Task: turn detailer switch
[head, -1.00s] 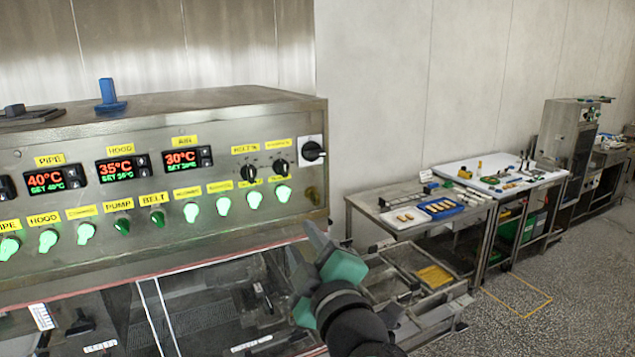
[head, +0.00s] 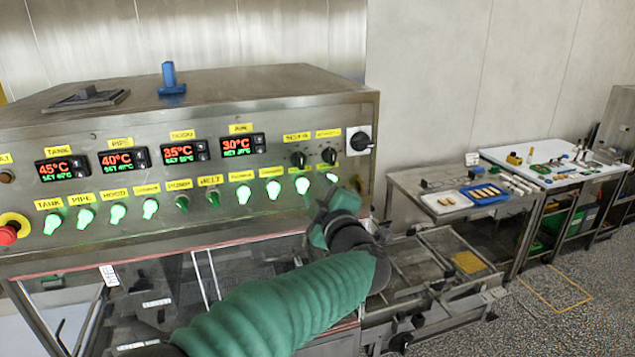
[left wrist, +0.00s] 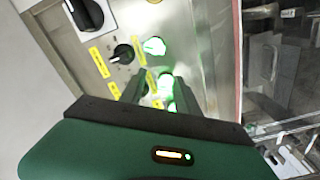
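The control panel (head: 100,150) has a lower row of switches, most of them glowing green. The yellow labels over the right-hand switches are too blurred to read, so I cannot tell which is the detailer switch. My left gripper (head: 328,203) is in front of the right end of this row, near the last lit switch (head: 331,177) and the lit switch (head: 302,185) left of it. In the left wrist view its two dark fingers (left wrist: 162,92) are apart, with a glowing switch (left wrist: 166,80) showing between them. I cannot tell whether they touch it. My right gripper is out of view.
Black knobs (head: 299,159) and a larger black rotary switch (head: 360,142) are above the gripper. A red stop button (head: 7,235) is at far left. Tables (head: 425,190) with trays stand at right. Clear covers lie below the panel.

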